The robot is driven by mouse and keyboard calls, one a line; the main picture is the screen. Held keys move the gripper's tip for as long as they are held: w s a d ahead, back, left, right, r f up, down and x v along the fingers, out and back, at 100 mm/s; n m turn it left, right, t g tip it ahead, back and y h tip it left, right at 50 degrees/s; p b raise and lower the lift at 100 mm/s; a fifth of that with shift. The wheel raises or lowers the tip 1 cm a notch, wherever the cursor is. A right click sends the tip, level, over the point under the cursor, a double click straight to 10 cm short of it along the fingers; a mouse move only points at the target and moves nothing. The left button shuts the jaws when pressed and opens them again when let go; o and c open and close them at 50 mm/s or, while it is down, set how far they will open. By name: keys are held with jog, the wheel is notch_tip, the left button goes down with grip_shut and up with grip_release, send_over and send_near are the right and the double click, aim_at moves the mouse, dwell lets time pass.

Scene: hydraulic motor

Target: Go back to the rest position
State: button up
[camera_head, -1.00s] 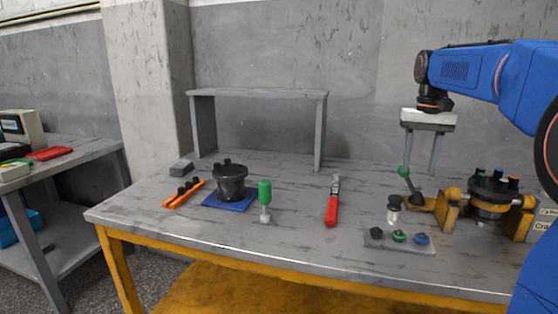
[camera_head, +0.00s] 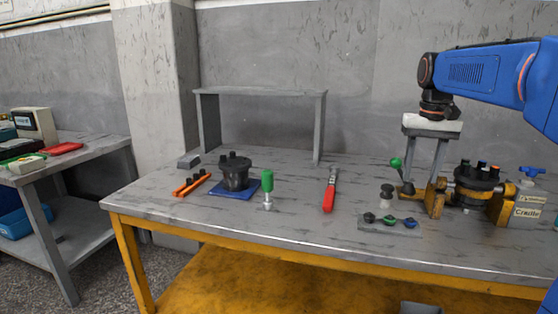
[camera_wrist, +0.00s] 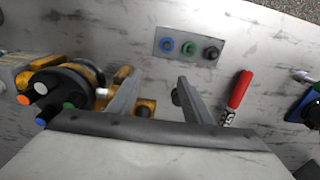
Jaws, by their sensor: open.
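My gripper (camera_head: 424,167) is open and empty, pointing down above the back right of the workbench (camera_head: 300,232). In the head view its fingers are in front of the wall, beside the yellow cradle (camera_head: 437,196) that holds a dark motor body (camera_head: 478,180) with coloured plugs. The green-knobbed lever (camera_head: 396,163) of the cradle shows just left of the fingers. The motor body shows at the left of the wrist view (camera_wrist: 55,88).
A red-handled tool (camera_head: 329,190), a green-handled tool (camera_head: 267,188), a dark part on a blue mat (camera_head: 233,191) and an orange rack (camera_head: 192,184) lie on the bench. A plate with coloured knobs (camera_head: 389,223) lies in front. A grey shelf (camera_head: 262,92) stands behind.

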jog(key=s+a+f, duration=0.1)
jog(key=s+f, duration=0.1)
jog(key=s, duration=0.3)
jog(key=s+a+f+n+t, duration=0.1)
jog(key=s+a+f, duration=0.1)
jog(key=s, duration=0.2)
jog(key=s+a+f+t, duration=0.1)
jog(key=s+a+f, duration=0.1)
jog(key=s, duration=0.3)
jog(key=shift+s+a+f, duration=0.25)
jog(key=shift+s+f, duration=0.1)
jog(key=shift+f, duration=0.05)
jog(key=s+a+f+n+t, duration=0.1)
jog(key=s+a+f+t, duration=0.1)
jog(key=s+f, duration=1.1)
jog(key=shift+s+a+f+n, duration=0.35)
jog(key=shift+s+a+n, duration=0.05)
jog(key=shift+a, duration=0.1)
